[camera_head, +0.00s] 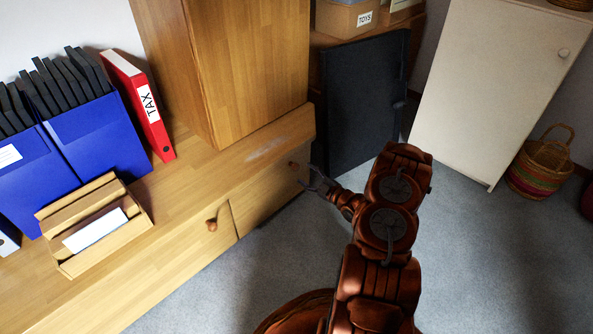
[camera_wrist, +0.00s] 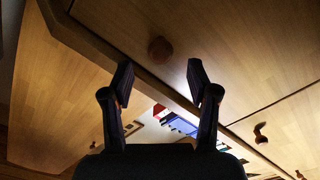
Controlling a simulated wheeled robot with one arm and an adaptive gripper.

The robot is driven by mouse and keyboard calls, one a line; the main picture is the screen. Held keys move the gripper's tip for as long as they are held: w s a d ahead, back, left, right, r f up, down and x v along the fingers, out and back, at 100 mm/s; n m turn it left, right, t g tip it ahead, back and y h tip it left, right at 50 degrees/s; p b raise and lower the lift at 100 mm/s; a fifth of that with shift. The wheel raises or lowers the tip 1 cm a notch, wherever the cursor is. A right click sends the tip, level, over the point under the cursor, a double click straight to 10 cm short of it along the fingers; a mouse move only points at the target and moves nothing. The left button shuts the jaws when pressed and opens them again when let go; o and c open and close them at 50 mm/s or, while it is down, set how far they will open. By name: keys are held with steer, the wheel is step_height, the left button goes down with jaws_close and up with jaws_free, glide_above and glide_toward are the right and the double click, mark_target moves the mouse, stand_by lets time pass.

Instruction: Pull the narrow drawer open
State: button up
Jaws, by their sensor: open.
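A low wooden cabinet (camera_head: 180,245) has two front panels at the right, split by a dark seam. The right panel (camera_head: 262,188) has a round wooden knob (camera_head: 292,164) near its far end. The left panel (camera_head: 190,262) has another knob (camera_head: 212,224). Both fronts look closed. I cannot tell for sure which is the narrow drawer. My gripper (camera_head: 318,181) is open and empty, just in front of the right panel's end. In the wrist view, my gripper (camera_wrist: 160,80) has its fingers spread, with the near knob (camera_wrist: 160,48) beyond and between the tips, apparently untouched. The other knob (camera_wrist: 260,133) is lower right.
A tall wooden cupboard (camera_head: 235,65) stands on the cabinet, beside blue file boxes (camera_head: 95,135), a red TAX binder (camera_head: 140,105) and a wooden tray (camera_head: 75,262). A dark panel (camera_head: 360,105) and a white cabinet (camera_head: 490,85) stand behind. Grey carpet (camera_head: 500,260) is free at right.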

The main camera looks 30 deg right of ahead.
mark_target(298, 169)
steer(key=b+x, duration=0.1)
steer(key=x, duration=0.1)
steer(key=b+x, duration=0.1)
steer(key=x, duration=0.1)
steer(key=shift+w+a+f, duration=0.15)
steer(key=shift+w+f, duration=0.05)
steer(key=shift+w, duration=0.05)
steer(key=shift+w+a+r, duration=0.1)
steer(key=shift+w, duration=0.6)
jaws_close()
